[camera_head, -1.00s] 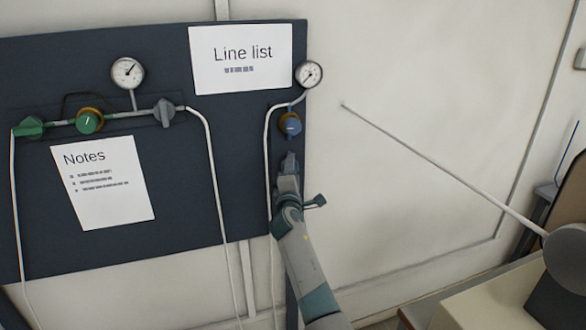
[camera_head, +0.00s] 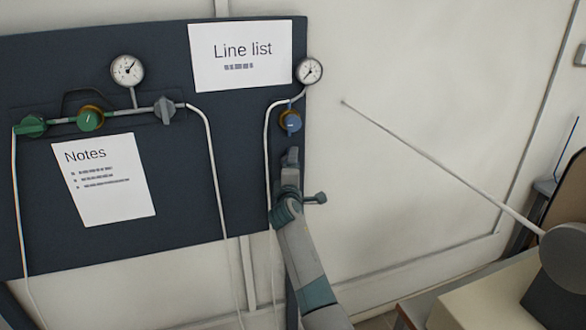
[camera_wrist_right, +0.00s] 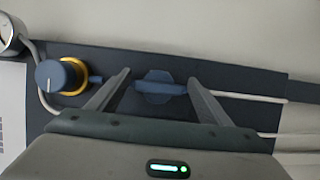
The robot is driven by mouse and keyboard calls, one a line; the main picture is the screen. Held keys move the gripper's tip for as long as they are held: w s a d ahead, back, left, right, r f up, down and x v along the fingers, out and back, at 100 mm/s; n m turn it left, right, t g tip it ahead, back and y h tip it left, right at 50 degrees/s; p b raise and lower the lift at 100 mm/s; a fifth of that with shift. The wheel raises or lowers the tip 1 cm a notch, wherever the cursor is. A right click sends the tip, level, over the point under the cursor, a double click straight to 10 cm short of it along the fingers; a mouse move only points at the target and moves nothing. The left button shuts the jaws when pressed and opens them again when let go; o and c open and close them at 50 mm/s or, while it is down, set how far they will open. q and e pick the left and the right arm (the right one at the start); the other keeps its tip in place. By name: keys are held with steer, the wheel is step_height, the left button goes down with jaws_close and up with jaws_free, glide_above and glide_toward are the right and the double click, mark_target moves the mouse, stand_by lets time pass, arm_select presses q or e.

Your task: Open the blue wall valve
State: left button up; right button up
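The blue wall valve (camera_wrist_right: 158,87) shows in the right wrist view, a flat blue handle with its long bar lying roughly left to right. My right gripper (camera_wrist_right: 159,78) is open, with one finger on each side of the valve. I see gaps to both fingers, and nothing is gripped. In the head view my right gripper (camera_head: 291,158) is at the board's right edge, below the blue regulator knob, and it hides the valve. My left gripper is not in view.
A blue knob with a yellow ring (camera_wrist_right: 62,76) is left of the valve; it also shows in the head view (camera_head: 290,122), below a gauge (camera_head: 309,71).

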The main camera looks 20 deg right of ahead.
steer(key=shift+s, duration=0.15)
steer(key=b+v, duration=0.4)
steer(key=v, duration=1.3)
steer(key=shift+b, duration=0.4)
